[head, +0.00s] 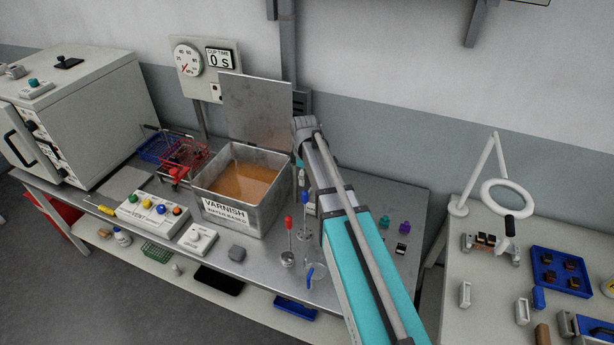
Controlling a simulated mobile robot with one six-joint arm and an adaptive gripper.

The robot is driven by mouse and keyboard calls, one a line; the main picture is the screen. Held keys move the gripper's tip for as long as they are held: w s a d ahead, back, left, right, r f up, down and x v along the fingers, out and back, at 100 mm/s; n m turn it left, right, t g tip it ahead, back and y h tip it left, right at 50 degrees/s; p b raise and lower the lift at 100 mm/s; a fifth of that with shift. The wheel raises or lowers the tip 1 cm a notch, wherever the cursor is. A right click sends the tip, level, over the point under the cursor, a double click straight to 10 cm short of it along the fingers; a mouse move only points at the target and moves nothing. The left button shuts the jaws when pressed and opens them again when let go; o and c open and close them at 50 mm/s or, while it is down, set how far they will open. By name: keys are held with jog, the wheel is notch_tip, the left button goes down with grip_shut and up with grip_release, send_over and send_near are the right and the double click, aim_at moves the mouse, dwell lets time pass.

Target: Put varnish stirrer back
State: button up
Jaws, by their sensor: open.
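An open metal tank labelled VARNISH (225,212) stands on the steel bench, filled with amber-brown liquid (240,183). Its lid (256,108) stands raised at the back. A red-handled upright tool (289,224) stands in front of the tank's right side, with a small metal cup-like part (287,259) at its foot. I cannot tell whether this is the varnish stirrer. More slender items, partly blue, stand beside it and are partly covered by my arm. My teal and grey arm reaches up past the tank's right side. My gripper is not clearly visible; the arm hides that area.
Red and blue wire baskets (185,154) sit left of the tank. A button box (150,212) and a small white switch box (197,239) lie in front. A white cabinet (90,100) stands at far left. A second bench at right holds a ring lamp (507,196) and blue tray (561,272).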

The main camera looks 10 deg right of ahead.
jog(key=shift+r+p, duration=0.45)
jog(key=shift+r, duration=0.25)
dwell(0.3)
jog(key=s+m, duration=1.1)
jog(key=s, duration=0.9)
jog(key=shift+d, duration=0.25)
